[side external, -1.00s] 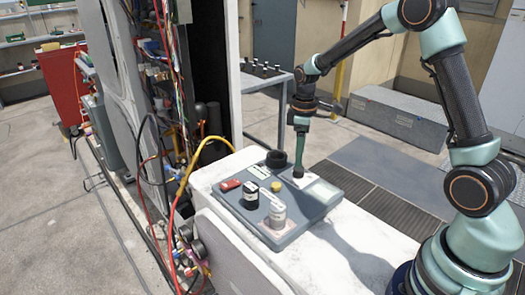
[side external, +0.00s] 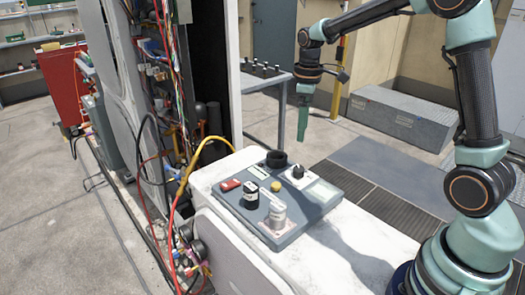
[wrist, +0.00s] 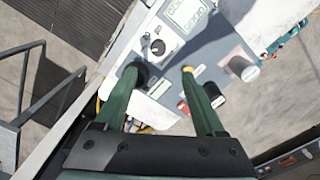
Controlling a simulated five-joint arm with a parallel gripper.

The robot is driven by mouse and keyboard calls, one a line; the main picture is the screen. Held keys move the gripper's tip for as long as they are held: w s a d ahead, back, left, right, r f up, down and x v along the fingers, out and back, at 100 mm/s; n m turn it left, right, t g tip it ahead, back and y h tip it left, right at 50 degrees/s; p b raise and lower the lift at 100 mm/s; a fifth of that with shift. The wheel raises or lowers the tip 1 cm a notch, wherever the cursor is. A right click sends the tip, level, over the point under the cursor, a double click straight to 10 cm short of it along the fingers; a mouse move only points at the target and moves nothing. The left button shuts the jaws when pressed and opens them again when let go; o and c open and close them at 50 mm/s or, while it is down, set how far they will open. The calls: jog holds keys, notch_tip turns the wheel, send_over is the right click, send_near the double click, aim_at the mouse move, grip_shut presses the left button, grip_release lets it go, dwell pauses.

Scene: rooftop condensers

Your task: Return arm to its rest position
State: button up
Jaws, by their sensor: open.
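My gripper (side external: 303,120) hangs fingers-down in the air above and behind the grey control panel (side external: 318,212), clear of it. In the wrist view my gripper (wrist: 160,70) has its two green fingers spread apart with nothing between them. The panel lies on a white surface and carries a black knob with a white base (side external: 297,172), a yellow button (side external: 276,187), a red switch (side external: 229,185), a black knob (side external: 250,195), a grey cylindrical knob (side external: 277,215) and a black round piece (side external: 276,159) at its far edge.
An open cabinet with loose wires (side external: 180,90) and a yellow hose (side external: 207,143) stands left of the panel. A grey metal table (side external: 263,78) stands behind, and a long grey box (side external: 402,118) lies on the floor to the right. The air around my gripper looks free.

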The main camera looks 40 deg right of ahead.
jog(key=s+a+r+m+t, duration=0.2)
jog(key=s+a+r+m, duration=0.1)
jog(key=s, duration=0.4)
jog(key=s+a+r+m+t, duration=0.3)
jog(key=s+a+r, duration=0.1)
jog(key=s, duration=0.3)
jog(key=shift+s+a+m, duration=0.3)
jog(key=shift+a, duration=0.35)
jog(key=shift+r, duration=0.1)
